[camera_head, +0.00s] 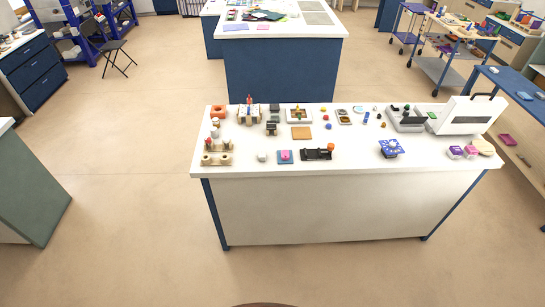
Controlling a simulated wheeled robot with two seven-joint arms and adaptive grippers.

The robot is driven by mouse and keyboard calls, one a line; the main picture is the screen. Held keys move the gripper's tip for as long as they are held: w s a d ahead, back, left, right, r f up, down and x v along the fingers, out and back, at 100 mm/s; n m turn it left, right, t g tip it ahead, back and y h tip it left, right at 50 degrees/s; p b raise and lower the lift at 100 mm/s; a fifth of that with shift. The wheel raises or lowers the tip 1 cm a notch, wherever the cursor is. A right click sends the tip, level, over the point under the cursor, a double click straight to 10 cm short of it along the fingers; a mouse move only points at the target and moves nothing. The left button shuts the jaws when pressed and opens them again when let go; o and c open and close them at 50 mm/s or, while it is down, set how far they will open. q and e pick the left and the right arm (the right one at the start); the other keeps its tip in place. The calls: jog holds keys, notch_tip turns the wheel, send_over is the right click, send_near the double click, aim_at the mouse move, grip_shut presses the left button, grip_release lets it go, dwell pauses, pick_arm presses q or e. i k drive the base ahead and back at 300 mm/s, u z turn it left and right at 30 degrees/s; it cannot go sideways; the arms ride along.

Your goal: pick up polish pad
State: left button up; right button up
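I cannot tell for sure which object is the polish pad, as everything on the white worktable (330,168) is small. A blue patterned block (391,148) sits right of centre near the front. A purple-and-white item (456,152) and a pink-and-white item (471,151) sit at the front right, beside a beige rounded piece (484,146). Neither of my grippers is in view.
A white kiln-like box with a black handle (468,114) stands at the table's right end. A black tool (317,153) and a wooden rack (217,152) stand towards the left. The floor before the table is clear. A green-sided cabinet (38,195) stands at left, a blue-topped bench (515,90) at right.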

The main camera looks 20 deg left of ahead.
aim_at(261, 153)
jog(key=z, duration=0.6)
jog(key=i, duration=1.5)
jog(key=u, duration=0.75)
jog(key=i, duration=0.55)
jog(key=u, duration=0.55)
